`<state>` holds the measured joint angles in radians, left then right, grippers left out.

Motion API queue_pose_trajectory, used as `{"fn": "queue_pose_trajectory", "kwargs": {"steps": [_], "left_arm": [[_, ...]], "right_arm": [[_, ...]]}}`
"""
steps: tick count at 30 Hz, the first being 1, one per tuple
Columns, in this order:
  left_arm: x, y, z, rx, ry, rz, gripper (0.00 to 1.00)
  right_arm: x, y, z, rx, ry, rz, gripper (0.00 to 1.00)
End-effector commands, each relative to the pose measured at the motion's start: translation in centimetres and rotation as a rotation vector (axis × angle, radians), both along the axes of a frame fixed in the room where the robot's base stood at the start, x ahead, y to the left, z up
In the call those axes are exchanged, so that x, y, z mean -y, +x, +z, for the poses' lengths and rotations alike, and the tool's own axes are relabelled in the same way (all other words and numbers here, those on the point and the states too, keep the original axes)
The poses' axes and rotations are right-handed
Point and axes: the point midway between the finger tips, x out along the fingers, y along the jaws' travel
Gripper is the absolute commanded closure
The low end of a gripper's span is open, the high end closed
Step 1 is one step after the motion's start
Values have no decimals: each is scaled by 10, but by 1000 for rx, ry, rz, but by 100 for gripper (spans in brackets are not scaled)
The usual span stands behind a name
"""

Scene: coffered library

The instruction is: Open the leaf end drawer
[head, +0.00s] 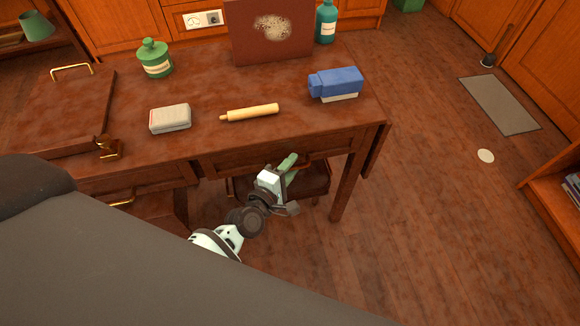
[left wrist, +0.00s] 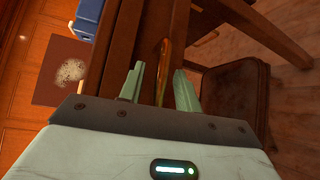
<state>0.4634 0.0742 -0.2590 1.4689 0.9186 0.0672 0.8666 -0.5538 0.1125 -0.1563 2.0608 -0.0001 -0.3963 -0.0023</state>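The leaf end drawer (head: 234,158) is a wide brown wooden front under the right half of the desk (head: 215,90). It looks shut, flush with the apron. My left gripper (head: 291,164) is in front of the drawer, its pale green fingers pointing at it. In the left wrist view the fingers (left wrist: 159,70) are apart, with the slim brass handle (left wrist: 163,62) showing between them. I cannot tell whether either finger touches the handle. In the head view my gripper largely hides the handle. My right gripper is not in view.
A dark seat (head: 314,182) is under the drawer, close to my gripper. The floor right of the desk is mostly clear.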

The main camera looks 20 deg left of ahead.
Motion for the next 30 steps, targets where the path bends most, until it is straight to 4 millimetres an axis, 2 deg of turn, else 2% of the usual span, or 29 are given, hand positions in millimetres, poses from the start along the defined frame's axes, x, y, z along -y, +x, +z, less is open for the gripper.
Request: {"fn": "queue_pose_trajectory", "kwargs": {"steps": [2,10,23,30], "left_arm": [[0,0,0,0,0,0,67],[0,0,0,0,0,0,100],[3,-5,0,0,0,0,100],[21,-33,1,-3,-3,0,100]], "right_arm": [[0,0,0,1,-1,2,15],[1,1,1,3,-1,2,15],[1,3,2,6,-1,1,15],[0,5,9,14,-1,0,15]]}}
